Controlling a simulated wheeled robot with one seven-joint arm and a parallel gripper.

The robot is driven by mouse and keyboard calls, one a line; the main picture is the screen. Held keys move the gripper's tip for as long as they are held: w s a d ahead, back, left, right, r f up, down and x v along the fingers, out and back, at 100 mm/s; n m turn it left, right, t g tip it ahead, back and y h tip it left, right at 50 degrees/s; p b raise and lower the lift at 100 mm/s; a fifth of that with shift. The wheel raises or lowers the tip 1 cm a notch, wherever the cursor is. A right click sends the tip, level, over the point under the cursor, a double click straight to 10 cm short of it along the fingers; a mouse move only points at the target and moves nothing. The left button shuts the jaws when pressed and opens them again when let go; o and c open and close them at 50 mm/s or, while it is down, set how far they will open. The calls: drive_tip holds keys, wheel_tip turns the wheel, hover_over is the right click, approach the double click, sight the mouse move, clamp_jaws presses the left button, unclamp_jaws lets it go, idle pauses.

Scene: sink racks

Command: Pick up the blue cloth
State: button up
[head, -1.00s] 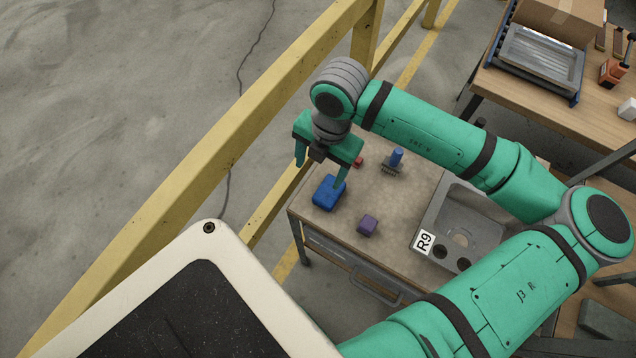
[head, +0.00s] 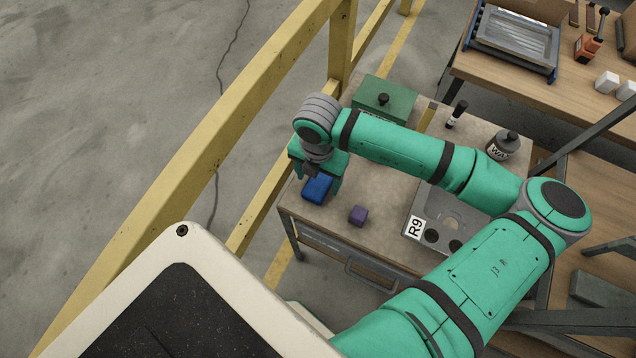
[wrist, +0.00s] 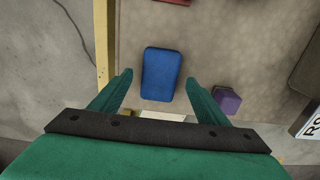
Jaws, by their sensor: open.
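The blue cloth (head: 317,189) looks like a folded, rounded blue block lying on the worktable near its left edge. In the wrist view the blue cloth (wrist: 162,70) lies ahead of and between my two fingers, with bare gaps on both sides. My gripper (head: 316,181) is open and empty, close above the cloth in the head view and partly covering it. In the wrist view my gripper (wrist: 159,80) shows both green fingers spread apart. Whether the fingertips reach down to the cloth's height, I cannot tell.
A purple block (head: 358,215) sits right of the cloth, close to my right finger in the wrist view. A sink labelled R9 (head: 415,228) lies farther right. A green box (head: 385,100) and a WAX bottle (head: 503,146) stand behind. A yellow rail (head: 205,145) runs along the left.

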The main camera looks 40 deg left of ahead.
drive_tip(key=shift+f, duration=0.85)
drive_tip(key=c, duration=1.1)
drive_tip(key=shift+r, duration=0.85)
drive_tip(key=shift+w+d+r, duration=0.15)
drive_tip(key=shift+d+r, duration=1.75)
drive_tip(key=shift+d, duration=0.45)
drive_tip(key=shift+w+d+r, duration=0.15)
drive_tip(key=shift+d+r, duration=1.7)
drive_tip(key=shift+d, duration=0.45)
drive_tip(key=shift+w+d+r, duration=0.15)
drive_tip(key=shift+d+r, duration=1.75)
drive_tip(key=shift+d, duration=0.45)
